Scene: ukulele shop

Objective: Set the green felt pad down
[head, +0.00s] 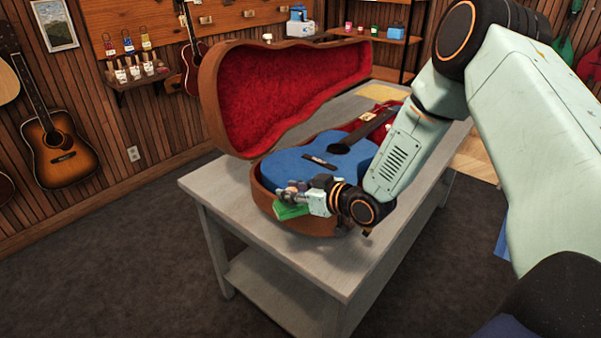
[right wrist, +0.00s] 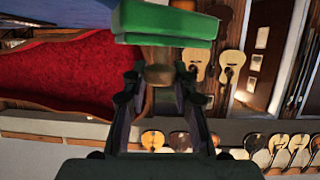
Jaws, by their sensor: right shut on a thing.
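The green felt pad (head: 291,211) is a small green block at the near left end of the open guitar case (head: 262,197). My right gripper (head: 308,198) is shut on it. In the right wrist view the green pad (right wrist: 165,22) spans the top of the picture, beyond the fingertips, with a brown wooden-looking piece (right wrist: 159,75) between the fingers. The blue ukulele (head: 320,155) lies in the case just behind the gripper. The gripper hides part of its near end. I cannot tell whether the pad touches the case rim. My left gripper is not in view.
The case stands on a grey wooden table (head: 215,182), its red-lined lid (head: 265,95) raised at the back. Bare tabletop shows to the left and in front of the case. A yellow sheet (head: 383,92) lies at the far end. Guitars hang on the wall.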

